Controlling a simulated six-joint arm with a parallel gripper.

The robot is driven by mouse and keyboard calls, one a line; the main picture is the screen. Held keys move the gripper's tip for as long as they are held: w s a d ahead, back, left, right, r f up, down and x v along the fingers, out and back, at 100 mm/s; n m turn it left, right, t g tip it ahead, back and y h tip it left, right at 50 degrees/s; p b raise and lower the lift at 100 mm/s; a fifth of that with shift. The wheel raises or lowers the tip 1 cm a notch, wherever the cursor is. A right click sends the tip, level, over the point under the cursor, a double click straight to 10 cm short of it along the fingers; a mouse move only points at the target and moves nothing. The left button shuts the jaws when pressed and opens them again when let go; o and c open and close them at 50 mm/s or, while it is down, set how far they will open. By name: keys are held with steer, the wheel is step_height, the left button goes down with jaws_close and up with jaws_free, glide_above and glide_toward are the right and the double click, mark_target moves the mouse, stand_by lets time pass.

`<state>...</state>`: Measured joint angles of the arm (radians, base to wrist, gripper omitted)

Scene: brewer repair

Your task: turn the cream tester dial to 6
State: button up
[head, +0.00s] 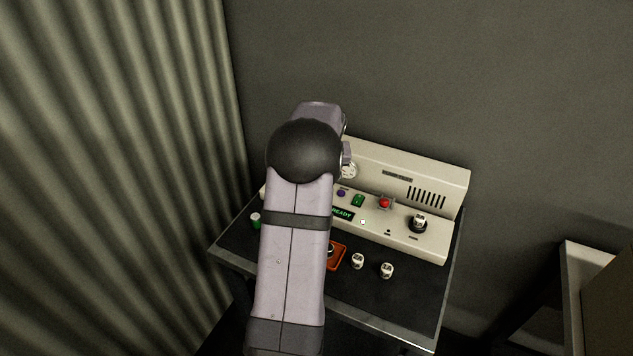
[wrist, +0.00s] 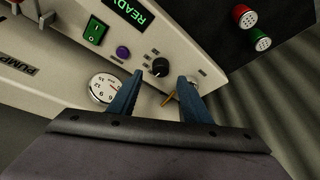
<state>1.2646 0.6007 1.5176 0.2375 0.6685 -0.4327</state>
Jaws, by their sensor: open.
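The cream tester (head: 400,165) is a sloped console on a dark table. In the wrist view its panel (wrist: 205,45) carries a small black dial (wrist: 160,67) with a light pointer mark; the numbers around it are too small to read. My gripper (wrist: 160,78) is open, with its blue fingertips apart on either side of the dial in the picture. I cannot tell whether they touch it. In the head view my arm hides this dial and the gripper.
A purple button (wrist: 122,52), green switch (wrist: 95,30) and round gauge (wrist: 103,87) sit near the dial. The console also has a red button (head: 384,203) and another black knob (head: 419,222). Red (wrist: 243,16) and green-sided (wrist: 259,40) pieces stand on the table beside the console.

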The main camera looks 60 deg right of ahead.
steer(key=shift+p+x, duration=0.75)
steer(key=shift+x, duration=1.65)
steer(key=c, duration=1)
